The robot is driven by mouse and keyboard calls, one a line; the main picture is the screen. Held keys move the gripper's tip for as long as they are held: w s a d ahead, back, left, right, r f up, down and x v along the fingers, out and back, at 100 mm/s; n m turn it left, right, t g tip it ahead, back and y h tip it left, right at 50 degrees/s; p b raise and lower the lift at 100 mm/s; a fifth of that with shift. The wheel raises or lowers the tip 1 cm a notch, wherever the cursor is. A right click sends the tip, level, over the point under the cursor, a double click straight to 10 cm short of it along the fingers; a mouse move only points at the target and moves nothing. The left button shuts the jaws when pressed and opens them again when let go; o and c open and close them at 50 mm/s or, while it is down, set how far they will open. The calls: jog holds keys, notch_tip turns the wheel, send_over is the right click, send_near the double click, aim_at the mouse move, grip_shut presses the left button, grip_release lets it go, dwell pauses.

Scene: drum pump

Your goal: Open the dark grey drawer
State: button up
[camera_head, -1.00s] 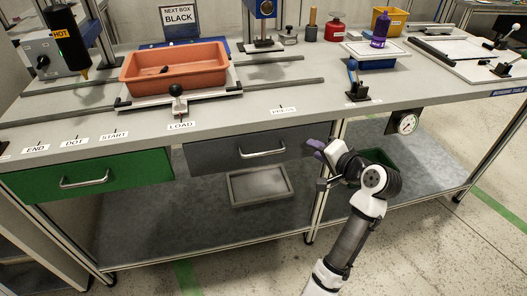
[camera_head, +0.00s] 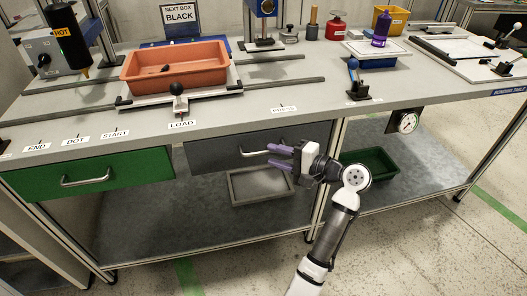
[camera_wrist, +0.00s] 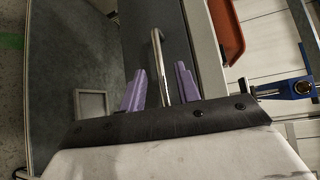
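The dark grey drawer (camera_head: 226,151) is under the bench top, right of the green drawer, and looks shut. Its silver bar handle (camera_head: 258,153) is partly hidden behind my gripper in the head view. My gripper (camera_head: 271,157) is in front of the handle with its purple fingers apart. In the wrist view, the handle (camera_wrist: 160,65) runs lengthwise between the two open fingers (camera_wrist: 157,88), nearer the right one. I cannot see either finger touching it. The drawer front (camera_wrist: 145,28) lies beyond the fingers.
A green drawer (camera_head: 90,180) is at the left. A grey tray (camera_head: 232,200) and a green bin (camera_head: 385,163) are on the lower shelf. A bench leg (camera_head: 322,205) stands near my arm. An orange box (camera_head: 200,70) sits on the bench top.

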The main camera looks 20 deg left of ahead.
aim_at(266, 153)
jog(key=shift+x, duration=2.25)
grip_shut()
